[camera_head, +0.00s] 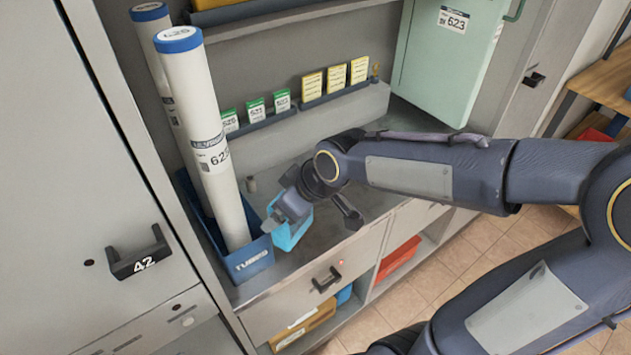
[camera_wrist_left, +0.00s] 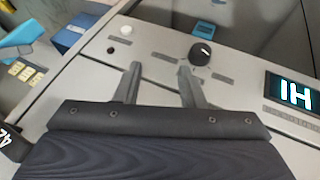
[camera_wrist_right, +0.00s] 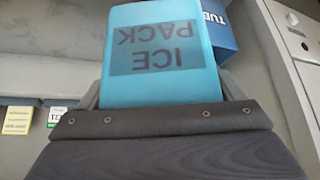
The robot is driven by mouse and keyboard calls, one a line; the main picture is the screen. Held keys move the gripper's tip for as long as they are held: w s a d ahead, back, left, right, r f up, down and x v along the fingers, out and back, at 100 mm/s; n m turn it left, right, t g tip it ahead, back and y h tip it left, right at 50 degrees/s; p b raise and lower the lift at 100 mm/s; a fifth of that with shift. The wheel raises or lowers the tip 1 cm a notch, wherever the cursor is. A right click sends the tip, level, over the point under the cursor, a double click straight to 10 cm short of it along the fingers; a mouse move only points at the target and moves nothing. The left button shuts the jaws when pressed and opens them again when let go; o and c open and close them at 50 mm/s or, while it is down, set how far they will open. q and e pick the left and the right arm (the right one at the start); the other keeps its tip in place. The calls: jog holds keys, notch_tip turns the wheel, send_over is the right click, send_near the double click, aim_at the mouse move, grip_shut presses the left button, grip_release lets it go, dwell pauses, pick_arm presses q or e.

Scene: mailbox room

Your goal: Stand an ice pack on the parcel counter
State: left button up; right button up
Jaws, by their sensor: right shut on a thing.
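The light-blue ice pack (camera_wrist_right: 165,40) is between the fingers of my right gripper (camera_wrist_right: 161,95), its dark label upside down in the right wrist view. In the head view the ice pack (camera_head: 288,236) is partly hidden by the gripper. It is over the grey parcel counter (camera_head: 325,238), just right of the blue tube bin (camera_head: 248,262); I cannot tell if it touches the counter. My left gripper (camera_wrist_left: 159,70) is open and empty in front of a control panel. It is not seen in the head view.
Two tall white tubes (camera_head: 205,130) with blue caps stand in the bin. Green and yellow cards (camera_head: 312,84) line the ledge behind. A pale green door (camera_head: 440,60) stands open at the back right. The panel has a black knob (camera_wrist_left: 200,53) and a lit display (camera_wrist_left: 294,95).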

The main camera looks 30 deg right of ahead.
jog(key=w+d+f, duration=0.2)
jog(key=w+f, duration=0.1)
jog(key=f, duration=0.1)
jog(key=w+d+f+p, duration=0.1)
jog(key=w+d+f, duration=0.1)
jog(key=w+f, duration=0.1)
jog(key=w+d+f+p, duration=0.1)
jog(key=w+d+f, duration=0.1)
jog(key=w+f, duration=0.2)
jog(key=shift+d+f, duration=0.15)
jog(key=shift+f, duration=0.3)
